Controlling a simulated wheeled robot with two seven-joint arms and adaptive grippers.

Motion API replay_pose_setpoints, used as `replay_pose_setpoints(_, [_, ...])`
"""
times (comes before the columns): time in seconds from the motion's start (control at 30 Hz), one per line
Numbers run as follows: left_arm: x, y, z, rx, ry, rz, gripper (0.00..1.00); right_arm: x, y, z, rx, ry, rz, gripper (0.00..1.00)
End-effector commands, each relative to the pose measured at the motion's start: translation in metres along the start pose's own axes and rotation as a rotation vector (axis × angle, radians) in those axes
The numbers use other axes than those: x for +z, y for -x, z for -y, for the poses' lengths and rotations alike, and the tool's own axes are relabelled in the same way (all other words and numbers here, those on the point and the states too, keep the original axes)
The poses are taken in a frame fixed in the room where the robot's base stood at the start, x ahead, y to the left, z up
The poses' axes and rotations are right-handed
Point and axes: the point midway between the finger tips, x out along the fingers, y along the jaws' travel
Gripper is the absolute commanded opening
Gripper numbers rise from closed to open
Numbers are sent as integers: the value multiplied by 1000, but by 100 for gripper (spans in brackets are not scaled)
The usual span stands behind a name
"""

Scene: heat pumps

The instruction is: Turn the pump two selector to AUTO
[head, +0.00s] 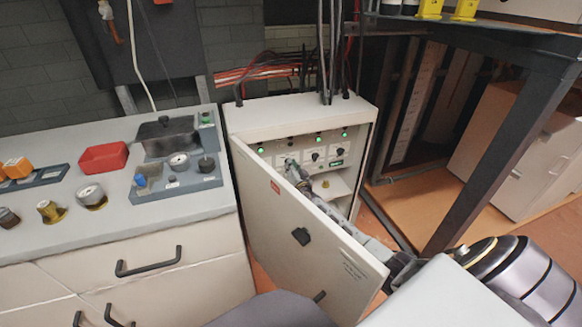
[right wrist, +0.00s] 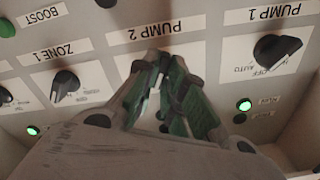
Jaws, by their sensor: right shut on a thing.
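My right gripper (head: 292,168) reaches past the open door into the white control cabinet (head: 290,108) and meets its panel. In the right wrist view, which shows the panel upside down, its fingertips (right wrist: 160,66) close together just at the PUMP 2 label plate (right wrist: 150,36). They are shut on the pump two selector, which the fingers mostly hide; I cannot read its position. The PUMP 1 selector (right wrist: 278,52), black with OFF and AUTO marks, is on the right there. The ZONE 1 selector (right wrist: 66,86) is on the left. My left gripper is not in view.
The cabinet door (head: 290,225) stands open towards me, close alongside my right arm. A counter (head: 110,235) with a red tray (head: 103,157) and gauges is on the left. A dark steel frame post (head: 490,160) stands to the right. Green lamps are lit on the panel.

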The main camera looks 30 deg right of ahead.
Motion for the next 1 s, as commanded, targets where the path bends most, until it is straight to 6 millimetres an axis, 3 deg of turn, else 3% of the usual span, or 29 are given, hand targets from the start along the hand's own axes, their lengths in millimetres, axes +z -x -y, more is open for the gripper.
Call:
replay_pose_setpoints(0.5, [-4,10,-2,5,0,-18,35,1,0,-2,1,-284,0,0])
replay_pose_setpoints(1.0, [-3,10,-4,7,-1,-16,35,1,0,-2,1,-338,0,0])
